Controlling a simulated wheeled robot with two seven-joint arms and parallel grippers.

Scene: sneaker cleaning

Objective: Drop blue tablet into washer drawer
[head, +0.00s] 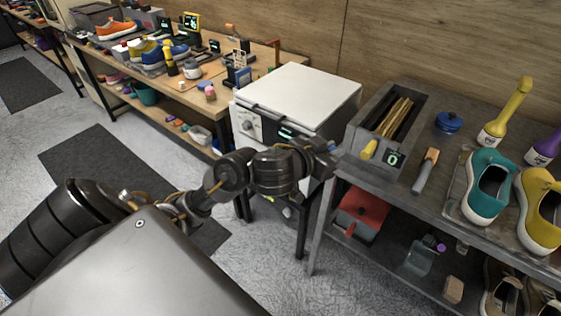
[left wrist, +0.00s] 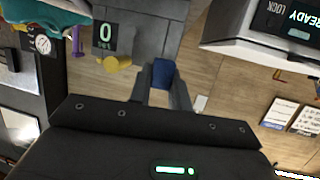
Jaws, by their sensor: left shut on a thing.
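My left gripper (head: 330,150) reaches in from the left, between the white washer and the grey shelf unit. In the left wrist view its two fingers (left wrist: 163,88) are shut on the blue tablet (left wrist: 163,72), which sticks out past the tips. In the head view only a small bit of blue shows at the fingertips. The washer (head: 300,95) is a white box with a knob and a small display on its front. In the left wrist view its upside-down panel (left wrist: 295,20) reads READY and LOCK. I cannot make out its drawer; my arm covers part of the front. My right gripper is not in view.
A grey tray box (head: 408,103) with a yellow knob and a 0 display stands right of the gripper. The grey shelf (head: 420,199) also holds a blue lidded pot (head: 449,122), a brush (head: 426,170) and teal and yellow shoes. A wooden bench (head: 225,85) is crowded behind.

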